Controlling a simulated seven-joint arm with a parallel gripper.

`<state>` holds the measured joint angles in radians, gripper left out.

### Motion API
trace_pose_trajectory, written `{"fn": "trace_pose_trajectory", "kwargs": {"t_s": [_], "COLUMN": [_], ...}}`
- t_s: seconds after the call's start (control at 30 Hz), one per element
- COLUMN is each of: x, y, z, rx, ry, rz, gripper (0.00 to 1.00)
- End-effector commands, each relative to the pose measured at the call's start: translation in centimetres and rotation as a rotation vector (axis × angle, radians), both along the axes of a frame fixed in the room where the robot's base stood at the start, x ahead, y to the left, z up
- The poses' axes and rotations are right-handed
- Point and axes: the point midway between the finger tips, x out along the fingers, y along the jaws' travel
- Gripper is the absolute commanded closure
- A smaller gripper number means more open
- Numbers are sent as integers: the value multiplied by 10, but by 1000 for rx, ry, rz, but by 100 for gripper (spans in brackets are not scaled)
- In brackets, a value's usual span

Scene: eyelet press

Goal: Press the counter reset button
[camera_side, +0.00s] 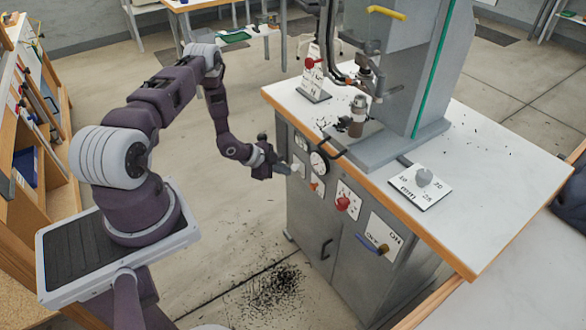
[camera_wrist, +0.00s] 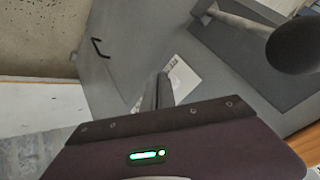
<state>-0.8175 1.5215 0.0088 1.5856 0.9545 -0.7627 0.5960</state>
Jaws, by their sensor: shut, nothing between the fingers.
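My gripper (camera_side: 294,169) is in front of the upper left part of the grey press cabinet's front panel. Its fingers are shut and empty. In the wrist view the fingers (camera_wrist: 163,90) overlap a white label plate (camera_wrist: 182,80) with dark markings on the grey panel. The side view shows small plates beside and behind the gripper, one with an orange part (camera_side: 315,186). I cannot make out which one is the counter reset button, and the fingers hide part of the plate. I cannot tell whether the fingertips touch the panel.
The press tabletop (camera_side: 478,190) overhangs above. In the wrist view a black ball (camera_wrist: 295,45) is at upper right and a door handle (camera_wrist: 98,48) at upper left.

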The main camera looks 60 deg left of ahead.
Motion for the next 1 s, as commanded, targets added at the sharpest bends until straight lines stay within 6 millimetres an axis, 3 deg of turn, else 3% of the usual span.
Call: {"fn": "trace_pose_trajectory", "kwargs": {"t_s": [1.0], "x": [11], "y": [0], "z": [0], "rx": [0], "ry": [0], "rz": [0], "gripper": [100]}}
